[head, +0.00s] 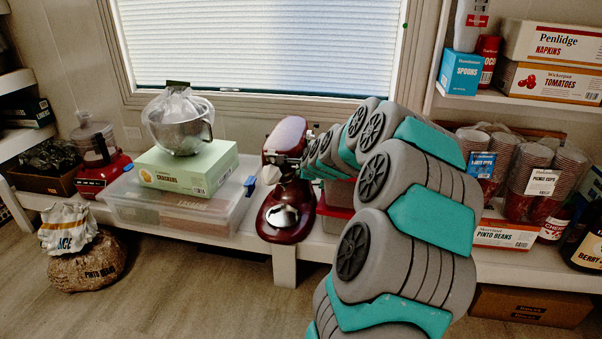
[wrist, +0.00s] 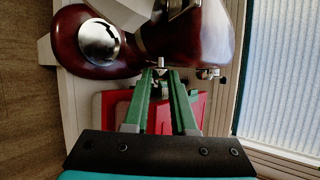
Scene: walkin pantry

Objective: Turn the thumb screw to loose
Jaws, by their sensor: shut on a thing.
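A dark red stand mixer (head: 283,215) stands on the low shelf in the middle of the head view, under the window. It also shows in the wrist view (wrist: 192,42), with its rounded base at upper left. In the wrist view the green fingers of my gripper (wrist: 160,73) come together at the mixer's side. They are shut on a small metallic piece there, which looks like the thumb screw (wrist: 161,62). The fingertips cover most of it, so I cannot tell how far it is turned. In the head view, my arm reaches the mixer from the right.
A clear plastic bin (head: 150,213) with a green crackers box (head: 188,170) and a metal bowl (head: 181,130) stands left of the mixer. A red-lidded container (wrist: 111,100) lies beneath my fingers. Stacked cups (head: 541,180) stand at right. The window blind (head: 260,45) is behind.

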